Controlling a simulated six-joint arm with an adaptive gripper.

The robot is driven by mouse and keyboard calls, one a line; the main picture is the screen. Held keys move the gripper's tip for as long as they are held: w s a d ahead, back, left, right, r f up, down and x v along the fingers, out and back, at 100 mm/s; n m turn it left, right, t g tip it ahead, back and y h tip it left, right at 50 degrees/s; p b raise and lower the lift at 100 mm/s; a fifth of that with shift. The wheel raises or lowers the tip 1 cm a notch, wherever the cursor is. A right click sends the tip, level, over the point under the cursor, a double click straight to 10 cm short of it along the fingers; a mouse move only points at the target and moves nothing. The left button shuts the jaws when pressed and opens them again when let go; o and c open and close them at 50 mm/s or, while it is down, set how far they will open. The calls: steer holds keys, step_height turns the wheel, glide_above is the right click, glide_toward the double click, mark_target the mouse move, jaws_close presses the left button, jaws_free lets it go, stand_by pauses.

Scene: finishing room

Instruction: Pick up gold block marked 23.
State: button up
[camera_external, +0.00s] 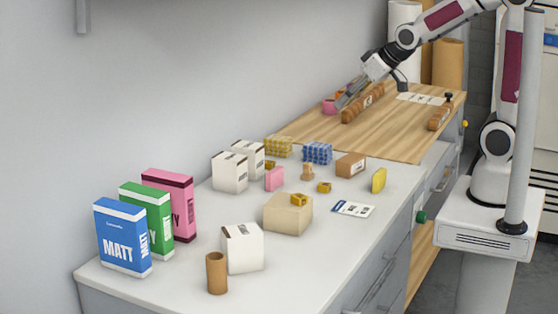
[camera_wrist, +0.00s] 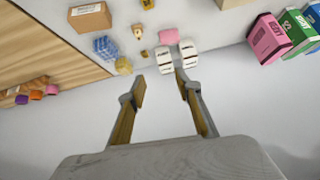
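Several small gold blocks are in the external view. One gold block (camera_external: 299,199) sits on top of a cream box (camera_external: 288,218), another gold block (camera_external: 324,187) lies on the white counter, and a third gold block (camera_external: 270,165) is partly hidden beside the white boxes. In the wrist view, gold blocks show at the top edge (camera_wrist: 147,4) and near the white boxes (camera_wrist: 144,53). No number is legible on any of them. My gripper (camera_wrist: 160,84) is open and empty. In the external view my gripper (camera_external: 347,101) is above the far wooden worktop, away from these blocks.
White boxes (camera_external: 230,172), a pink block (camera_external: 274,179), a blue patterned block (camera_external: 317,153), a brown box (camera_external: 350,165) and a yellow block (camera_external: 379,180) crowd the counter. Tall upright boxes (camera_external: 122,237) stand at the left. The counter's front right is mostly clear.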

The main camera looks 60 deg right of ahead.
steer(key=w+d+f+t, duration=0.2)
steer(key=w+f, duration=0.6)
steer(key=w, duration=0.5)
steer(key=m+t+h, duration=0.1)
steer(key=t+h, duration=0.1)
glide_toward(269, 165)
steer(key=shift+w+d+r, duration=0.25)
steer(key=shift+w+r, duration=0.15)
steer(key=shift+r, duration=0.05)
steer(key=shift+w+d+r, duration=0.2)
steer(key=shift+w+r, duration=0.2)
steer(key=shift+r, duration=0.1)
steer(key=shift+w+d+f, duration=0.15)
steer(key=shift+w+f, duration=0.05)
steer(key=shift+f, duration=0.3)
steer(key=shift+x, duration=1.3)
steer(key=shift+f, duration=0.1)
steer(key=shift+d, duration=0.1)
